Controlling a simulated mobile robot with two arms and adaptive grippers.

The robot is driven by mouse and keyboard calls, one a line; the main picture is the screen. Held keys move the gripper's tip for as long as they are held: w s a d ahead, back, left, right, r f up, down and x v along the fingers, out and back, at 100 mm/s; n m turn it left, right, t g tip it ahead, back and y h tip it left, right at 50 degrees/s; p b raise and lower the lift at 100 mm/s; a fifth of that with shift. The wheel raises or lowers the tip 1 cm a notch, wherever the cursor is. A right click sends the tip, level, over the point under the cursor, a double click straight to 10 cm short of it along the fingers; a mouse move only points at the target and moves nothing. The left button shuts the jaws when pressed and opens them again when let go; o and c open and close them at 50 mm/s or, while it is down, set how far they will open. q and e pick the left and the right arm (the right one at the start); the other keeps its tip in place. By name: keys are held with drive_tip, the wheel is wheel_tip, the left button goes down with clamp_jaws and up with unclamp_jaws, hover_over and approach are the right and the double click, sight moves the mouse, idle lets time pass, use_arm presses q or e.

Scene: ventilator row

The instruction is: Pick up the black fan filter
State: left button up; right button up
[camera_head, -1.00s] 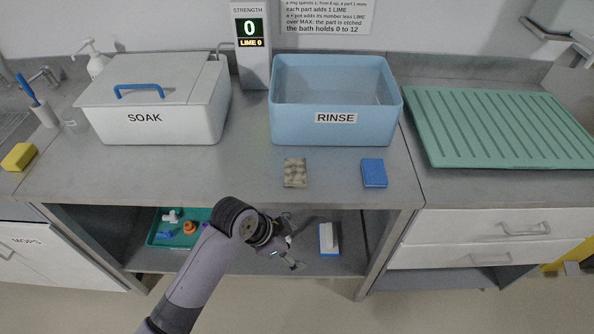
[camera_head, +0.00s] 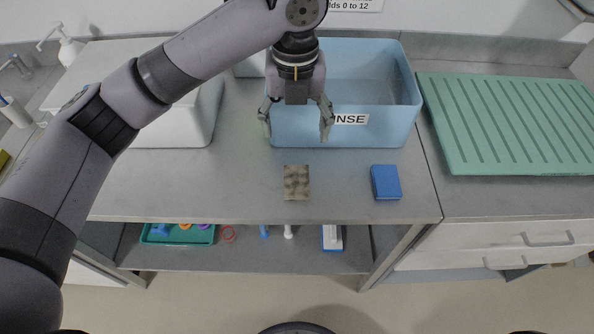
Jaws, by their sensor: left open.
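A flat rectangular piece, mottled grey-brown and dark (camera_head: 296,183), lies on the steel counter in front of the rinse basin. It may be the fan filter under dust; I see no plainly black filter. My left gripper (camera_head: 297,124) is open and empty, fingers pointing down, just beyond the mottled piece in the picture and in front of the basin. It appears raised above the counter and apart from the piece. My right gripper is not in view.
The blue rinse basin (camera_head: 406,112) stands behind the gripper. A blue block (camera_head: 385,182) lies right of the mottled piece. My arm partly covers the white soak box (camera_head: 180,135). A green ribbed mat (camera_head: 510,125) lies right. The lower shelf (camera_head: 250,259) holds a teal tray (camera_head: 148,242) and small items.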

use_arm(q)
hover_over(297, 183)
wheel_tip(297, 183, down, 5)
drive_tip(key=f, duration=0.2)
drive_tip(key=f+p, duration=0.1)
drive_tip(key=f, duration=0.3)
drive_tip(key=shift+w+a+p, duration=0.15)
drive_tip(key=shift+w+p, duration=0.1)
drive_tip(key=shift+p, duration=0.15)
drive_tip(key=shift+f, duration=0.4)
drive_tip(key=f, duration=0.1)
drive_tip(key=f+p, duration=0.1)
drive_tip(key=f, duration=0.1)
drive_tip(key=shift+s+f+p, duration=0.25)
drive_tip(key=shift+f+p, duration=0.05)
drive_tip(key=shift+f, duration=0.65)
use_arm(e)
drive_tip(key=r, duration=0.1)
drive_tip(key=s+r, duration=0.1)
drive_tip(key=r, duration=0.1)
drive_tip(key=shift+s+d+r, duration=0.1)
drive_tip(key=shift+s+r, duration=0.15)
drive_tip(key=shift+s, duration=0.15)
use_arm(q)
drive_tip(key=shift+c, duration=0.3)
drive_tip(key=c, duration=1)
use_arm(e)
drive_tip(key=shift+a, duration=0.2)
